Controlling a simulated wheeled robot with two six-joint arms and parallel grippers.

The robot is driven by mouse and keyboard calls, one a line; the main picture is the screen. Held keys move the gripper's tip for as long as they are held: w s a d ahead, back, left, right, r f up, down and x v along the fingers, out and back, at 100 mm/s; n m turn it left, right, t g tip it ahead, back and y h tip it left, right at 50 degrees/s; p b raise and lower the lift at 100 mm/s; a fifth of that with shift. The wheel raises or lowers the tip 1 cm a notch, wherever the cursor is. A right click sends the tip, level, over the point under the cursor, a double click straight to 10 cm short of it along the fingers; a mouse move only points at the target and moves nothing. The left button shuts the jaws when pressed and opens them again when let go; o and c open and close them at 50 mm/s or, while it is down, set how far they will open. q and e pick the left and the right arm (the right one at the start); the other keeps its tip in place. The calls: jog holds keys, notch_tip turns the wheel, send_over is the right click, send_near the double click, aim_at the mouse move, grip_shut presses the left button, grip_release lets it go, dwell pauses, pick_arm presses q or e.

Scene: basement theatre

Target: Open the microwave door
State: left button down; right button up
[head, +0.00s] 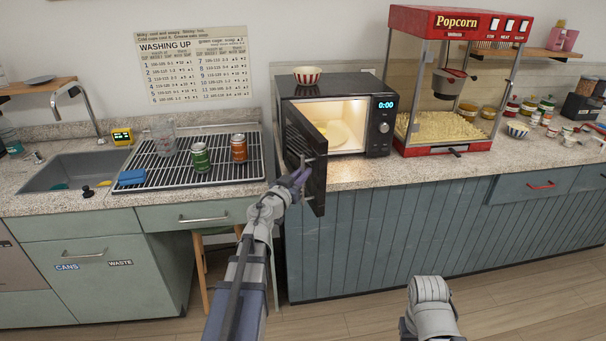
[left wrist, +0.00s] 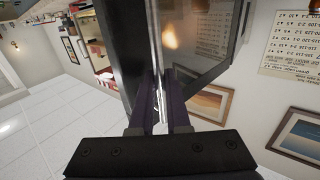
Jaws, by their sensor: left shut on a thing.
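The black microwave (head: 372,112) stands on the counter with its inside lit and a pale round plate visible in it. Its display reads 0:00. The microwave door (head: 316,187) is swung wide open towards me, hinged on the left. My left gripper (head: 300,176) is at the door's free edge and shut on the door handle (head: 310,160). In the left wrist view the purple fingers (left wrist: 162,95) close around the bright metal handle bar (left wrist: 157,50). My right gripper is out of view; only part of my right arm shows at the bottom.
A striped bowl (head: 307,76) sits on top of the microwave. A red popcorn machine (head: 450,85) stands close on its right.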

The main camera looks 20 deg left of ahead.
pick_arm(q)
jog(key=shift+w+a, duration=0.1)
jog(key=shift+a, duration=0.05)
jog(key=c, duration=0.9)
grip_release()
jog(key=s, duration=0.7)
jog(key=shift+s, duration=0.25)
